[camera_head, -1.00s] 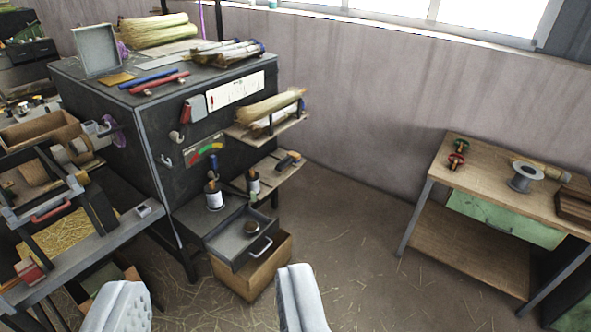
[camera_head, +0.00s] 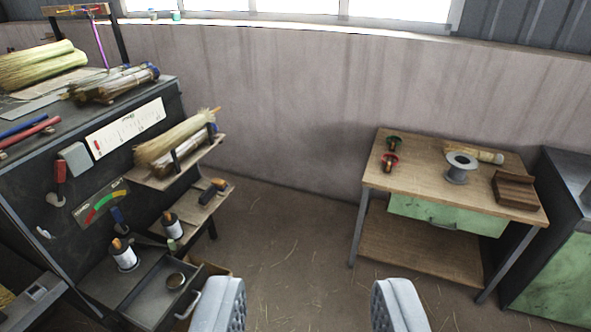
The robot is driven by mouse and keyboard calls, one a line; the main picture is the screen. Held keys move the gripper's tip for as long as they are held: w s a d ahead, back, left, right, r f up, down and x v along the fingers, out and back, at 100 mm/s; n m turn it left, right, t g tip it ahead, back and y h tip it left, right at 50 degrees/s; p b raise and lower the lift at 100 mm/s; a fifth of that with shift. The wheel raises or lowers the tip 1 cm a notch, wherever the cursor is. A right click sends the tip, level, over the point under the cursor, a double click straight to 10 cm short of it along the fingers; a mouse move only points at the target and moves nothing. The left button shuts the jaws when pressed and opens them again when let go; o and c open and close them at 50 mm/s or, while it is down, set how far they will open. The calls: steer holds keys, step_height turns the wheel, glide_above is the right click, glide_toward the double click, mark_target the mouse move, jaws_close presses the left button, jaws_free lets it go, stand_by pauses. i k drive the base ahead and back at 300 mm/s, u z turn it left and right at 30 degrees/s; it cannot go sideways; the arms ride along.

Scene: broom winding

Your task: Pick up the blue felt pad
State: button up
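I cannot make out a blue felt pad for certain in this view. My gripper (camera_head: 312,292) is open and empty at the bottom of the picture, its two pale, ribbed fingers wide apart with floor between them. It is right of the open grey drawer (camera_head: 150,291) and in front of the wooden workbench (camera_head: 440,190). The insides of the bench's green drawer (camera_head: 447,214) are hidden.
A dark cabinet (camera_head: 50,190) at left carries straw bundles and side shelves with brushes (camera_head: 180,145) and spools (camera_head: 123,256). The bench holds a grey spool (camera_head: 460,168), a brown block (camera_head: 516,190) and small red and green items. Straw-strewn floor (camera_head: 280,240) between is free.

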mark_target(220, 185)
steer(key=z, duration=0.7)
steer(key=i, duration=2.6)
steer(key=u, duration=0.75)
steer(key=i, duration=0.9)
steer(key=u, duration=0.6)
